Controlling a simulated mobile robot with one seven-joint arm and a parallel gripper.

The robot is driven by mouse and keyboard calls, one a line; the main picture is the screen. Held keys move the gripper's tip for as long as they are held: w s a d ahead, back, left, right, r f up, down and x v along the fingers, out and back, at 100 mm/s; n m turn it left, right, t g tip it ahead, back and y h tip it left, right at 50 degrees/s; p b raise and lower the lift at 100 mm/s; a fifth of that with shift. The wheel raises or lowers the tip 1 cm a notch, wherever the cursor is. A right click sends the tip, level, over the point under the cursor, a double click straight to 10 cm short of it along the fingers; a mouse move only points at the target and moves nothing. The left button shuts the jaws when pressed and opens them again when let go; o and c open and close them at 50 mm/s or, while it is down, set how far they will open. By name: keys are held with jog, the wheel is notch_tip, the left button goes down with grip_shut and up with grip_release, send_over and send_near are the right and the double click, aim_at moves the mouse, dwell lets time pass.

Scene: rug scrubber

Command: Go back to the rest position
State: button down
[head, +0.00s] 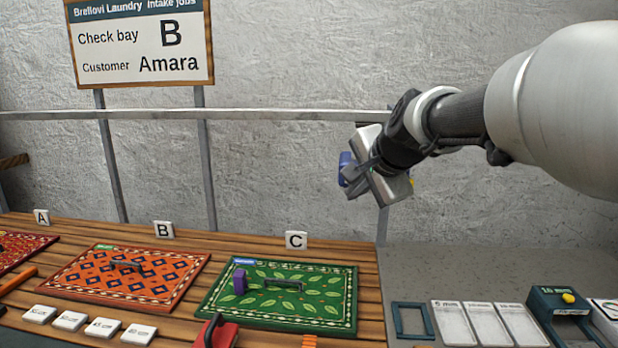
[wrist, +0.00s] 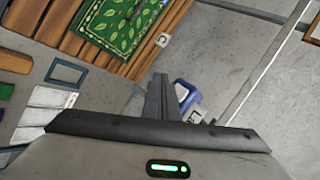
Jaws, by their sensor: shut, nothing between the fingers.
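My gripper (head: 352,190) hangs in the air in the head view, right of centre, in front of the grey wall and above the back edge of the bench. In the wrist view its fingers (wrist: 160,85) are together with nothing between them. A blue object (head: 344,168) shows behind the gripper in the head view, mostly hidden by it. A blue and white object (wrist: 186,95) also shows beside the fingers in the wrist view, and I cannot tell what it is. My gripper is apart from the rugs and the bench.
Below are an orange rug (head: 125,283) at B and a green rug (head: 285,310) at C with a purple block (head: 239,282). Labelled white tiles (head: 103,327) lie in front. A blue frame (head: 412,320), white cards (head: 487,323) and a dark box (head: 562,312) stand at right. A metal rail (head: 290,114) crosses behind.

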jog(key=s+f+n+g+h+p, duration=0.1)
jog(key=s+n+p, duration=0.8)
jog(key=s, duration=1.8)
jog(key=n+g, duration=0.2)
jog(key=n, duration=0.1)
jog(key=shift+s+f+n+g+h, duration=0.3)
jog(key=shift+f+g+h, duration=0.1)
jog(key=shift+a, duration=0.1)
